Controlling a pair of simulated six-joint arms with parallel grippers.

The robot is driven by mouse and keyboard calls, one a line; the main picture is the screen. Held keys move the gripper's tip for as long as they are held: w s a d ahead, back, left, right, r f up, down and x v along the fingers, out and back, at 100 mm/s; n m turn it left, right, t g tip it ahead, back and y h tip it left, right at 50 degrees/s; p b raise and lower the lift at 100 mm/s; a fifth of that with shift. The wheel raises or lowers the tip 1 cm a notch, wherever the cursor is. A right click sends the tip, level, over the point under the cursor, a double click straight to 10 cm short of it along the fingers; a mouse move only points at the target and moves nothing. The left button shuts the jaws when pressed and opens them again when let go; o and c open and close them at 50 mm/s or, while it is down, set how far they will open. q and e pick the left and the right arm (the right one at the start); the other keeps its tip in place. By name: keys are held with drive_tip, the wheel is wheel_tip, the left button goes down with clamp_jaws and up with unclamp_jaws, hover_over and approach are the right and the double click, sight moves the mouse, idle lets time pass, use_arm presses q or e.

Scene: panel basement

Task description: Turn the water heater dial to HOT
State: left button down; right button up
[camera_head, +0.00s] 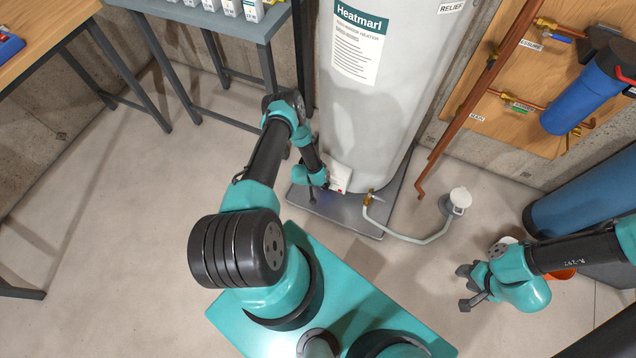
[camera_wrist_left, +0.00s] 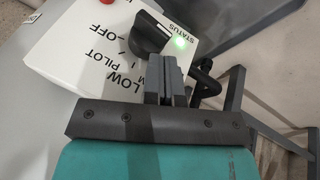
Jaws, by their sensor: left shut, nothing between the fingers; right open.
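The water heater (camera_head: 372,100) is a tall pale tank with a white control box (camera_head: 340,178) low on its front. In the left wrist view, the box face (camera_wrist_left: 75,50) carries a black dial (camera_wrist_left: 150,36) with OFF, PILOT and LOW printed around it. HOT is not visible there, and I cannot tell the dial's setting. My left gripper (camera_wrist_left: 170,66) is shut and empty, its tips right beside the dial's lower edge; I cannot tell whether they touch. In the head view the left gripper is by the box. My right gripper (camera_head: 464,286) is open and empty above the floor, far from the heater.
The heater stands in a grey drain pan (camera_head: 345,222), with a hose (camera_head: 405,239) running to a white floor drain (camera_head: 457,200). Copper pipes (camera_head: 480,92) and a blue filter (camera_head: 578,100) are at right. The left floor is clear.

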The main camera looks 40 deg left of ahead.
use_arm(q)
drive_tip(key=s+a+r, duration=0.5)
drive_tip(key=r, duration=0.5)
drive_tip(key=shift+s, duration=0.15)
drive_tip(key=shift+r, duration=0.1)
idle(0.4)
drive_tip(key=s+d+r+m+g+h, duration=0.1)
drive_tip(key=s+d+r+m+g, duration=0.1)
drive_tip(key=d+r, duration=0.9)
drive_tip(key=s+d+r+m+g+h, duration=0.1)
drive_tip(key=s+d+r, duration=0.3)
drive_tip(key=d+r, duration=0.7)
wheel_tip(320, 180, up, 7)
drive_tip(key=shift+s+d+f+m+g, duration=0.2)
drive_tip(key=shift+s+d+m+g, duration=0.15)
drive_tip(key=shift+m+g, duration=0.2)
